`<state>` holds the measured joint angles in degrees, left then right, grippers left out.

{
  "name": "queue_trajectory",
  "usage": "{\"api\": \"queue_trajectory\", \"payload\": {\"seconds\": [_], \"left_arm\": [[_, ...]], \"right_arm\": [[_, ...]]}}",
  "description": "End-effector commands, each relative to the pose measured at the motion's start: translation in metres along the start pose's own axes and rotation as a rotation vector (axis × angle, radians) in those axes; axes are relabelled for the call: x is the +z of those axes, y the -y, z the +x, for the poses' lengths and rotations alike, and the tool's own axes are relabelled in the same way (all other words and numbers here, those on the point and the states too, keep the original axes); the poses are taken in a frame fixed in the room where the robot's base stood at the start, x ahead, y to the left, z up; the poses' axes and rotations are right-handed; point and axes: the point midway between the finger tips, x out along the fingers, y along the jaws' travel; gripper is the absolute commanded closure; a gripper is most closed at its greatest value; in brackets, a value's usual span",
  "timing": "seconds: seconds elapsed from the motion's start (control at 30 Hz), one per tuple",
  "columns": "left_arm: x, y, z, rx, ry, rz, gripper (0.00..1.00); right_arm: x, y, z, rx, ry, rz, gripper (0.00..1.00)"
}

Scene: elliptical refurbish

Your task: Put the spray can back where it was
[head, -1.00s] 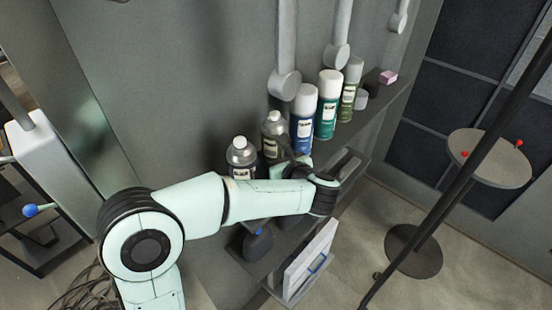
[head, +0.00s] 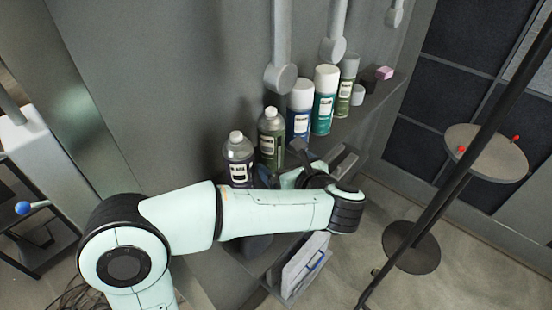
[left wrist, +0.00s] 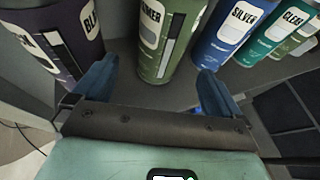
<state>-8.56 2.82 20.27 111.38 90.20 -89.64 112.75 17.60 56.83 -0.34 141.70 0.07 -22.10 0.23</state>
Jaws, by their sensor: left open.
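Spray cans stand upright in a row on the wall shelf: a blue can with a white cap (head: 300,108), a teal can with a white cap (head: 324,100) and an olive can with a grey cap (head: 347,85). In the left wrist view the blue can (left wrist: 228,35) reads "SILVER" and the teal can (left wrist: 274,32) "CLEAR". My left gripper (head: 318,158) is in front of the shelf. My right gripper is out of view.
The green bottle (head: 271,135) and a dark purple bottle (head: 238,160) stand left of the cans. A pink block (head: 384,73) lies at the shelf's far end. A black pole (head: 450,190) and small round table (head: 488,160) stand right.

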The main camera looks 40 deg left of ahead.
Motion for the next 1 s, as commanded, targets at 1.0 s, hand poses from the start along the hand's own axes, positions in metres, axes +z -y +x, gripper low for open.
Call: {"api": "queue_trajectory", "payload": {"seconds": [1.0], "left_arm": [[0.000, 0.000, -0.049, 0.001, -0.001, 0.001, 0.01]], "right_arm": [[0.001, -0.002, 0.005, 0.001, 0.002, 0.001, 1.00]]}}
